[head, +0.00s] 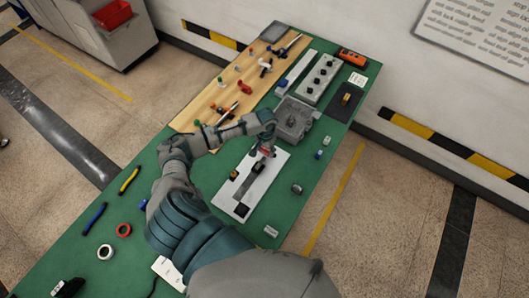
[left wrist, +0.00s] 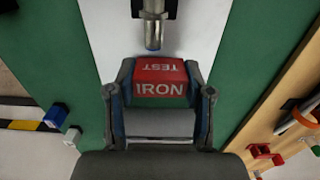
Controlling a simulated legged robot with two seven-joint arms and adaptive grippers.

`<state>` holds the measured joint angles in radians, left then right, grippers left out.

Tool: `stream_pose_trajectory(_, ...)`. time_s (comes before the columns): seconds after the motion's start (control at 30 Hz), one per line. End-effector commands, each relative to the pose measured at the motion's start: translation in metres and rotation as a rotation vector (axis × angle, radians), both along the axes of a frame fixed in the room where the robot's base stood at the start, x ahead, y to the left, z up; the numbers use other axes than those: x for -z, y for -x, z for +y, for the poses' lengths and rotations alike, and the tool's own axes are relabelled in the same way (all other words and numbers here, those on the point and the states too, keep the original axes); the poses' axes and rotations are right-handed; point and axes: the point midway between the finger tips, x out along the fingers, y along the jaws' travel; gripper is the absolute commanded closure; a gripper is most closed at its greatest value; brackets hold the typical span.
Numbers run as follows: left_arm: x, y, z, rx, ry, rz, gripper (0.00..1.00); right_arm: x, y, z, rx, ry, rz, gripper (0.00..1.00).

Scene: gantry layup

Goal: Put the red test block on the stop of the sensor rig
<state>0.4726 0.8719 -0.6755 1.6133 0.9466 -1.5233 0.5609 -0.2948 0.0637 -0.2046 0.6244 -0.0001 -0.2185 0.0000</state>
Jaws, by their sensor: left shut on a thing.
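The red test block (left wrist: 160,80), lettered "TEST" and "IRON", is between the two fingers of my left gripper (left wrist: 160,92), which is shut on it. In the head view a little red shows at my left gripper (head: 267,150), over the far end of the sensor rig's white plate (head: 262,185). The rig carries dark parts, one near the middle (head: 258,168). In the left wrist view the rig's metal cylindrical sensor (left wrist: 153,32) is just ahead of the block, with a gap between. I cannot make out the stop or whether the block touches the plate. My right gripper is not in view.
A grey bin (head: 297,119) stands just beyond the rig. A wooden board (head: 215,101) with pegs and coloured parts lies to the left. Small blocks (head: 297,188) lie on the green mat (head: 310,212) right of the rig. Pliers and tape rolls (head: 123,229) lie near left.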

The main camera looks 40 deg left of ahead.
Motion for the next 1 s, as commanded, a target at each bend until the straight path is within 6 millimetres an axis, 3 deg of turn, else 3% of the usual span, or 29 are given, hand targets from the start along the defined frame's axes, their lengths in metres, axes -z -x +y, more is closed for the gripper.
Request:
stream_pose_trajectory(0.2,0.028,0.000,0.000,-0.001,0.000,0.001,0.99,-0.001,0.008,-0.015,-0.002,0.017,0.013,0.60)
stream_pose_trajectory(0.53,0.033,0.001,0.006,-0.001,0.007,0.001,0.99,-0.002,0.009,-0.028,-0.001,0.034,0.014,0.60)
stream_pose_trajectory(0.57,0.033,0.001,0.006,-0.001,0.007,0.001,0.41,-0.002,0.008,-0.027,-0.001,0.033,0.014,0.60)
stream_pose_trajectory(0.63,0.033,0.001,0.005,-0.001,0.006,0.001,0.23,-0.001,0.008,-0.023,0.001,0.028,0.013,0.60)
stream_pose_trajectory(0.83,0.032,0.001,0.003,0.000,0.003,0.002,0.23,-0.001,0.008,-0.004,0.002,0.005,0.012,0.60)
stream_pose_trajectory(1.0,0.028,0.000,0.000,0.000,0.000,0.000,0.23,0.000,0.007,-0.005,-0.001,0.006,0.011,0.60)
